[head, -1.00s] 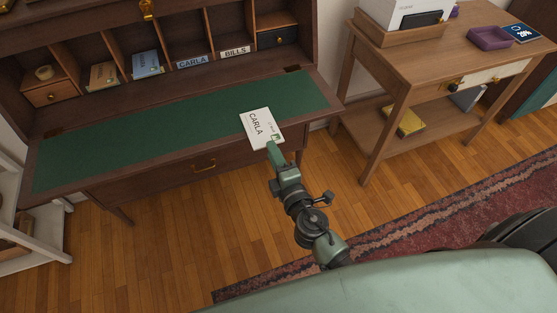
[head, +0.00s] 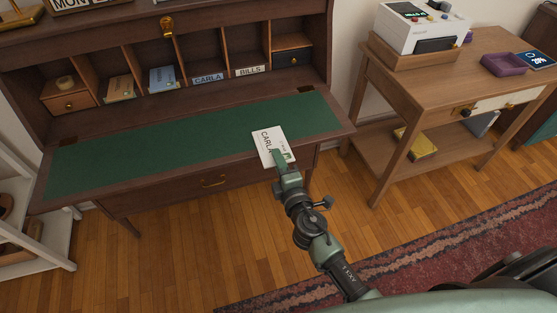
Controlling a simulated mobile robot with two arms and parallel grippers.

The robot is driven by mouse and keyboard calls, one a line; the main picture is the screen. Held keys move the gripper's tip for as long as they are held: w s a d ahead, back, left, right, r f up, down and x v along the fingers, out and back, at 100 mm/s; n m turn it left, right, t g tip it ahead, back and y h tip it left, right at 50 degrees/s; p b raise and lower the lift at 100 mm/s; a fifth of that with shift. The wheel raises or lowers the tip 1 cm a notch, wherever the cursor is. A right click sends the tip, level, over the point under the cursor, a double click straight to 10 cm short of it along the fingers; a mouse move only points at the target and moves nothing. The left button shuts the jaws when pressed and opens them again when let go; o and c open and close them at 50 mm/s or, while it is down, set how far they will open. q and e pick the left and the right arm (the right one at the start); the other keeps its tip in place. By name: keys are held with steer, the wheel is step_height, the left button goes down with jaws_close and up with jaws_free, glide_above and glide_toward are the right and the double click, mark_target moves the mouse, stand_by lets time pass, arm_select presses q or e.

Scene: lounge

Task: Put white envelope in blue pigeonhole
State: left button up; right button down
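The white envelope (head: 266,141), marked CARLA, is in my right gripper (head: 281,160) at the front edge of the desk's green writing surface. The gripper appears shut on the envelope's near end. Behind the surface is a row of pigeonholes. One has a blue CARLA label (head: 208,78) on its front edge, left of a pigeonhole with a white BILLS label (head: 250,70). Both look empty. My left gripper is not in view.
Blue (head: 162,78) and tan (head: 121,88) items stand in pigeonholes to the left. Small drawers flank the row. A wooden side table (head: 470,68) on the right holds a white machine (head: 412,28) and a purple tray (head: 503,64). A white shelf (head: 58,235) stands at left.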

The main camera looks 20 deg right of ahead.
steer(key=shift+s+f, duration=0.1)
steer(key=shift+f, duration=0.1)
stand_by(0.3)
steer(key=shift+s+d+r+p, duration=0.1)
steer(key=shift+s+r+p, duration=0.7)
steer(key=shift+r, duration=0.25)
steer(key=shift+s+r+p, duration=0.65)
steer(key=shift+r+p, duration=0.2)
steer(key=shift+r, duration=0.2)
